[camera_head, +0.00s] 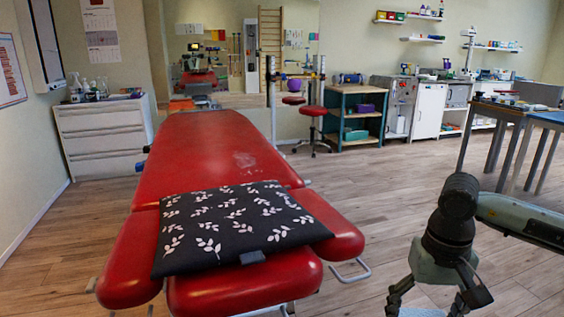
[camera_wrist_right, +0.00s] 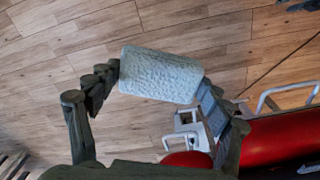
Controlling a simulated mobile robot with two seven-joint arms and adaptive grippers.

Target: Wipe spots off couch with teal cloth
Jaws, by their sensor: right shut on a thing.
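The red couch (camera_head: 190,137) stretches away from me left of centre in the head view. Pale whitish spots (camera_head: 243,160) show on its upper surface, beyond the black leaf-patterned cushion (camera_head: 230,222). My right gripper (camera_head: 430,303) is at the lower right of the head view, over the floor and to the right of the couch. It is shut on the pale teal cloth (camera_wrist_right: 160,75), which spans between its fingers in the right wrist view. Only a sliver of the cloth (camera_head: 422,312) shows at the bottom edge of the head view. My left gripper is out of view.
A metal side handle (camera_head: 350,272) juts from the couch's near right side. A white drawer cabinet (camera_head: 105,137) stands at the left wall and a red stool (camera_head: 313,125) stands beyond the couch. A table (camera_head: 520,112) is at the right. The floor between is clear.

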